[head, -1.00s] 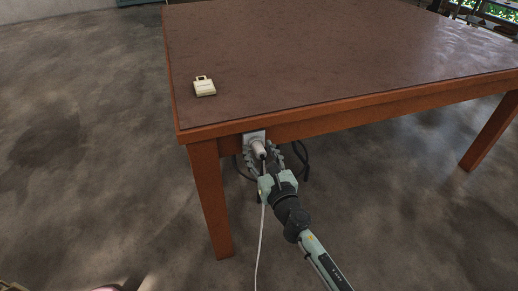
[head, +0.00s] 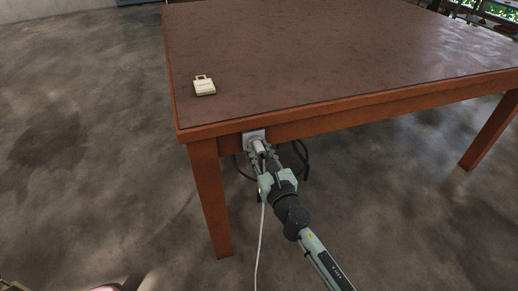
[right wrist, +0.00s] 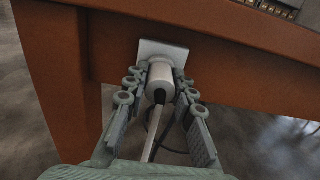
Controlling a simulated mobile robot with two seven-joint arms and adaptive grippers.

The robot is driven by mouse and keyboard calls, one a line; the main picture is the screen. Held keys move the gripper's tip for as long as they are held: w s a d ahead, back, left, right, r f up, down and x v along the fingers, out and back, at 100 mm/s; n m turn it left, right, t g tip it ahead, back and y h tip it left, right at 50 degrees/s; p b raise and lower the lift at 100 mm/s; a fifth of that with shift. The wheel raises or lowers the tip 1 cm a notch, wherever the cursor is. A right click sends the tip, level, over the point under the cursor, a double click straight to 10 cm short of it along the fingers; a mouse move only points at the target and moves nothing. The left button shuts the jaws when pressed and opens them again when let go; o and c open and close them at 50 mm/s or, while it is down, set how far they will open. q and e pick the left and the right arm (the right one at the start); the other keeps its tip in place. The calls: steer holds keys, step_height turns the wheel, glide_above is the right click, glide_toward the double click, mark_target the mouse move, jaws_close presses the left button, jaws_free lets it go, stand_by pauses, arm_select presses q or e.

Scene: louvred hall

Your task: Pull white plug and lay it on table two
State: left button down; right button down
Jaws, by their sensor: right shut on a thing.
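The white plug (head: 259,146) sits at the socket plate (head: 253,136) on the table's front apron, near the left front leg. It also shows in the right wrist view (right wrist: 159,80), against the square plate (right wrist: 160,50). My right gripper (head: 260,153) is shut on the plug, with one finger on each side of it. The plug's white cord (head: 261,235) hangs down past the gripper to the floor. The brown table (head: 330,60) has a wooden rim. My left gripper is not in view.
A small cream box-like thing with a handle (head: 204,86) lies on the tabletop near its left front corner. The rest of the visible tabletop is clear. A dark cable (head: 303,160) hangs under the table. Wooden legs stand at left (head: 210,200) and right (head: 488,130).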

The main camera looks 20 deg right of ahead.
mark_target(261, 155)
steer(key=shift+r, duration=0.2)
steer(key=shift+s, duration=0.3)
steer(key=shift+s+f, duration=0.2)
steer(key=shift+s, duration=0.05)
steer(key=s+b, duration=0.1)
steer(key=s, duration=0.5)
steer(key=shift+d, duration=0.15)
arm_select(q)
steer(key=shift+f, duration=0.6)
